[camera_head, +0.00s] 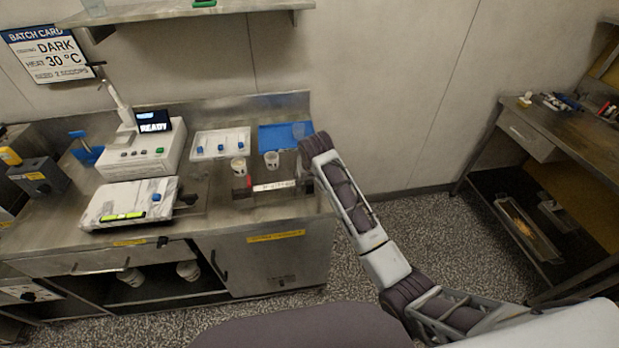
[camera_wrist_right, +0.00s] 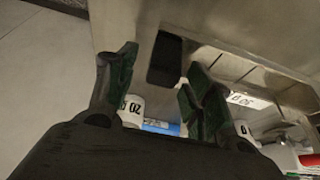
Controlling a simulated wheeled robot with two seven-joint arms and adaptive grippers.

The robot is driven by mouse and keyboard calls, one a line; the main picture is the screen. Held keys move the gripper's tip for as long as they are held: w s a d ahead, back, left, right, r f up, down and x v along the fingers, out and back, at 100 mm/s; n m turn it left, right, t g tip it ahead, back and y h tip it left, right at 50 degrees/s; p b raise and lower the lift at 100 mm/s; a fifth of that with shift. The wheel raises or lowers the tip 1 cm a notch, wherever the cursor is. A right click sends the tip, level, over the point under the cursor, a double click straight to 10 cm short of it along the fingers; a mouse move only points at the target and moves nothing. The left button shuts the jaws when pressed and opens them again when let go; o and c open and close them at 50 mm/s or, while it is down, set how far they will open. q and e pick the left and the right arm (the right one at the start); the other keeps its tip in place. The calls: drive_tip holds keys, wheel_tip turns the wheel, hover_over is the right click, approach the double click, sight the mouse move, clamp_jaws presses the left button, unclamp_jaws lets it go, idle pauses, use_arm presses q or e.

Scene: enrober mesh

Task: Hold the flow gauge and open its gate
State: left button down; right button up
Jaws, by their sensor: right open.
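What looks like the flow gauge is a low metal trough (camera_head: 300,197) with a white marked strip (camera_head: 274,186) along its front and a red part (camera_head: 240,184) at its left end. It lies near the right end of the steel counter. My right gripper (camera_head: 304,172) is by its right end, seen edge-on in the head view. In the right wrist view the gripper (camera_wrist_right: 162,75) is open, its green-padded fingers apart with nothing between them. The white strip (camera_wrist_right: 247,101) and red part (camera_wrist_right: 308,160) also show there. The gate's state cannot be made out. My left gripper is not in view.
Two cups, one white (camera_head: 238,167) and one greyish (camera_head: 271,159), stand just behind the trough. A blue mat (camera_head: 280,138), a white tray (camera_head: 205,152) and a white machine reading READY (camera_head: 145,158) are further back and left. Floor is free right of the counter.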

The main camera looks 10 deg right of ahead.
drive_tip(key=shift+w+f, duration=0.1)
drive_tip(key=shift+f, duration=0.05)
clamp_jaws()
idle(0.4)
idle(0.5)
